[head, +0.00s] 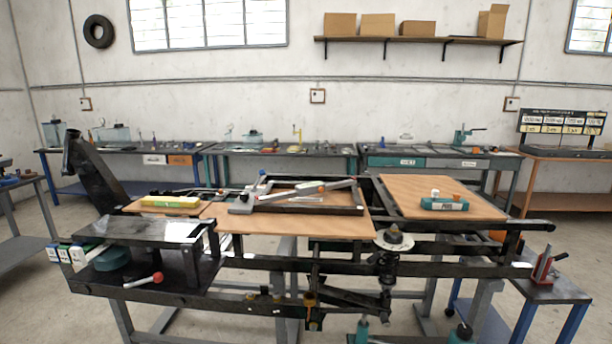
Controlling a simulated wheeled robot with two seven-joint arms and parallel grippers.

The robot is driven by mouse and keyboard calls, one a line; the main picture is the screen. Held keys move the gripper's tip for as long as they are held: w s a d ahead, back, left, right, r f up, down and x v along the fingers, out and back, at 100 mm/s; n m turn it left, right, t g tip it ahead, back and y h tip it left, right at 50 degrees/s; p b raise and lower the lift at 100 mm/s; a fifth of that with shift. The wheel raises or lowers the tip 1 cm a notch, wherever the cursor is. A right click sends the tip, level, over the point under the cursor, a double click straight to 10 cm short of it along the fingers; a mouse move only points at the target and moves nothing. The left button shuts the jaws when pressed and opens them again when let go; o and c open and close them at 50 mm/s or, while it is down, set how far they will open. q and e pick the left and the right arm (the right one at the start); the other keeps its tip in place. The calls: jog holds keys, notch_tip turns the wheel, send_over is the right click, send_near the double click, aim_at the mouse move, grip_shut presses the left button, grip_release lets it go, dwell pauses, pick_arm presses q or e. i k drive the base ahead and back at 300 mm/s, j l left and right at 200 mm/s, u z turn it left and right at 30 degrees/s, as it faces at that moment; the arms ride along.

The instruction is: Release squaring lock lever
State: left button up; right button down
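No label marks the squaring lock lever, so I cannot tell which lever it is. On the wooden board (290,223) in the middle lies a dark rectangular frame (362,200). I see no gripper of mine in the head view, and nothing is seen touching these levers.
A dark steel chassis (270,263) spans the foreground, with a spring unit (388,262) right of centre. A teal-and-white box (444,203) lies on the right wooden board (425,188). A yellow-and-white item (170,201) lies on the left. Workbenches (280,150) line the back wall.

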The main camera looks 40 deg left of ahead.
aim_at(262, 172)
jog(key=u, duration=1.65)
jog(key=i+j, duration=0.1)
jog(key=j+z, duration=0.05)
